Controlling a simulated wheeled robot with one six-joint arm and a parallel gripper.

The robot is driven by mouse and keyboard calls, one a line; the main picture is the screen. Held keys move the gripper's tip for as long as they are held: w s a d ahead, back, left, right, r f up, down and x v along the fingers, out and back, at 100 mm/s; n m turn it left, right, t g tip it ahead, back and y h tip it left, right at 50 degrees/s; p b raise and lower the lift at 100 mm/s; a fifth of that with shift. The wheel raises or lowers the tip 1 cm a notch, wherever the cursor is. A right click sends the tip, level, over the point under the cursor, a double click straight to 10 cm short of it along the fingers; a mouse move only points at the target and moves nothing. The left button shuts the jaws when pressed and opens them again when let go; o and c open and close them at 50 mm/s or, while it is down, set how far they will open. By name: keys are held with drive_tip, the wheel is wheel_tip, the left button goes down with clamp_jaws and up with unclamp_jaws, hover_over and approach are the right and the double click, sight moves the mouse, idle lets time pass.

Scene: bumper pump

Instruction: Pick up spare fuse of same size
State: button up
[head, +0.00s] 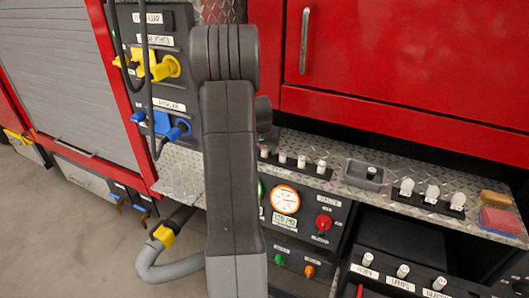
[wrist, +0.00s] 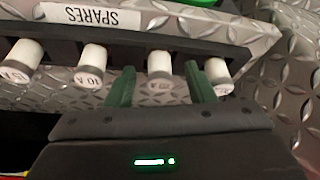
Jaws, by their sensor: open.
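A row of several white-capped fuses stands in a dark rack (wrist: 225,52) with an upside-down SPARES label (wrist: 90,16) in the wrist view. The left ones read 15 A (wrist: 20,60) and 10 A (wrist: 91,63); the markings on the third fuse (wrist: 160,64) and the right fuse (wrist: 219,76) are too blurred to read. My gripper (wrist: 159,74) is open and empty, its green fingers on either side of the third fuse; contact cannot be told.
A gauge (head: 285,200) and red knob (head: 324,222) are below. Red cabinet doors (head: 410,60) rise behind the shelf.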

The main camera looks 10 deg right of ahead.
drive_tip(key=shift+w+f, duration=0.1)
drive_tip(key=shift+f, duration=0.15)
drive_tip(key=c, duration=1.1)
